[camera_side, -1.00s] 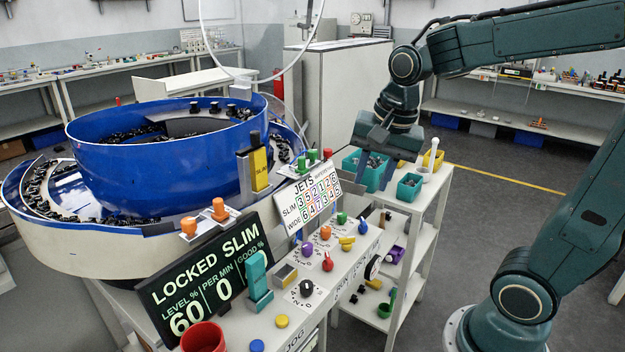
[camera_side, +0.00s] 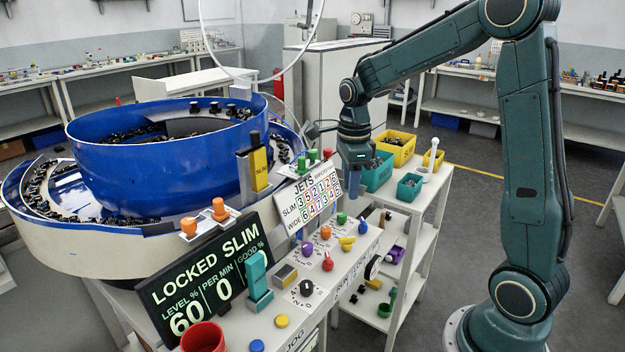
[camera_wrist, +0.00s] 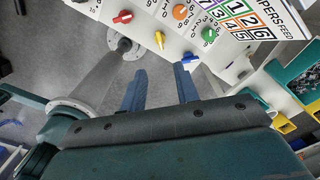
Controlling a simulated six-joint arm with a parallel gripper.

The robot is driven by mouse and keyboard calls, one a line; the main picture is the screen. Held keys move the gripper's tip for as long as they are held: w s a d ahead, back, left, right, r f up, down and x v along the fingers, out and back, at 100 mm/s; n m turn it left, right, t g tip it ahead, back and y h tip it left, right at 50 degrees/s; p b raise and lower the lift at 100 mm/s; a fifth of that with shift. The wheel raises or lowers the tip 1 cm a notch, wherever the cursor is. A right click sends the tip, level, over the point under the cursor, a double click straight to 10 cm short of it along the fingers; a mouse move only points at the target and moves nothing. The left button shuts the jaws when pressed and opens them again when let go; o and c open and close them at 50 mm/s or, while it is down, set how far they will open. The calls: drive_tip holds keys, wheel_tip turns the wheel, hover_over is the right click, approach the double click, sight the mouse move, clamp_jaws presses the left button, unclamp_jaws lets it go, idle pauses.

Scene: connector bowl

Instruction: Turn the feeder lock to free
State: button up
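The feeder's display (camera_side: 210,279) reads LOCKED SLIM, 60 and 0. A black-and-white round dial (camera_side: 372,267) sits on the console's front face near small lettering that seems to include LOCK. I cannot tell for certain that it is the feeder lock. My gripper (camera_side: 353,185) points down above the console's far right end, apart from the knobs. In the wrist view its two blue fingers (camera_wrist: 160,84) are spread with nothing between them. Yellow (camera_wrist: 160,40) and blue (camera_wrist: 190,58) knobs appear beyond the fingertips there.
The blue bowl feeder (camera_side: 165,165) stands left. Several coloured knobs crowd the console top, including a black one (camera_side: 306,288), beside a teal upright lever (camera_side: 258,275). Teal (camera_side: 376,176) and yellow (camera_side: 398,143) bins stand close behind my gripper. A red cup (camera_side: 203,338) is in front.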

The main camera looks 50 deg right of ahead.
sight(347, 237)
drive_tip(key=shift+f, duration=0.1)
drive_tip(key=shift+f, duration=6.8)
drive_tip(key=shift+c, duration=0.4)
clamp_jaws()
